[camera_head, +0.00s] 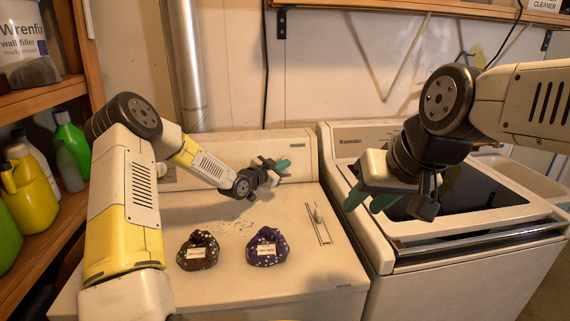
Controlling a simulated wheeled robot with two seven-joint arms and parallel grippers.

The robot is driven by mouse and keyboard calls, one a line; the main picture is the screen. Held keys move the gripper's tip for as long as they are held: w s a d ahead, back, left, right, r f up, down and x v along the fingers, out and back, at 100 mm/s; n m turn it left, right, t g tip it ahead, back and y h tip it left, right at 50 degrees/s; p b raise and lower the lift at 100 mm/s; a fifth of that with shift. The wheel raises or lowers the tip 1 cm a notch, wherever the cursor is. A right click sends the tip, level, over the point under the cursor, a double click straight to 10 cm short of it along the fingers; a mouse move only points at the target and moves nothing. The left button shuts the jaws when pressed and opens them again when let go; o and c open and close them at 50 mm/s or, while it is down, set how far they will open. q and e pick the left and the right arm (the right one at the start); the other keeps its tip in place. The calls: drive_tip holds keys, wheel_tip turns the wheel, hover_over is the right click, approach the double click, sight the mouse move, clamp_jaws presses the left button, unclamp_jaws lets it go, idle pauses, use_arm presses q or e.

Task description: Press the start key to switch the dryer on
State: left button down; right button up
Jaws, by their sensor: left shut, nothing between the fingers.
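The dryer (340,285) is the white machine in the middle, with a raised control panel (230,147) along its back edge. My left gripper (282,164) is at the right part of that panel, with its green fingertips shut and nothing between them. I cannot tell whether the fingertips touch the panel. No start key can be made out; the gripper and arm cover part of the panel. My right gripper (370,198) hangs over the left edge of the neighbouring machine, its green fingertips pointing down and left; its opening is unclear.
Two small labelled pouches, one brown (198,251) and one purple (267,248), sit on the dryer top. A slotted part with a small knob (318,216) is right of them. A dark-lidded washer (475,190) stands right; bottles (70,145) fill the left shelf.

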use_arm(q)
drive_tip(key=shift+w, duration=0.15)
drive_tip(key=shift+w+f, duration=0.15)
drive_tip(key=shift+w, duration=0.1)
drive_tip(key=shift+w+a+f, duration=0.1)
drive_tip(key=shift+w+f, duration=0.05)
drive_tip(key=shift+w, duration=0.15)
idle(0.8)
idle(0.3)
drive_tip(key=shift+s+r, duration=0.3)
drive_tip(key=shift+s, duration=0.4)
drive_tip(key=shift+s, duration=0.1)
drive_tip(key=shift+s+d+r, duration=0.15)
drive_tip(key=shift+s+r, duration=0.15)
drive_tip(key=shift+s, duration=0.45)
drive_tip(key=shift+s+d+r, duration=0.15)
drive_tip(key=shift+s+r, duration=0.15)
drive_tip(key=shift+s, duration=0.4)
drive_tip(key=shift+s+d+r, duration=0.15)
drive_tip(key=shift+s+r, duration=0.15)
drive_tip(key=shift+s, duration=0.45)
drive_tip(key=shift+r, duration=0.1)
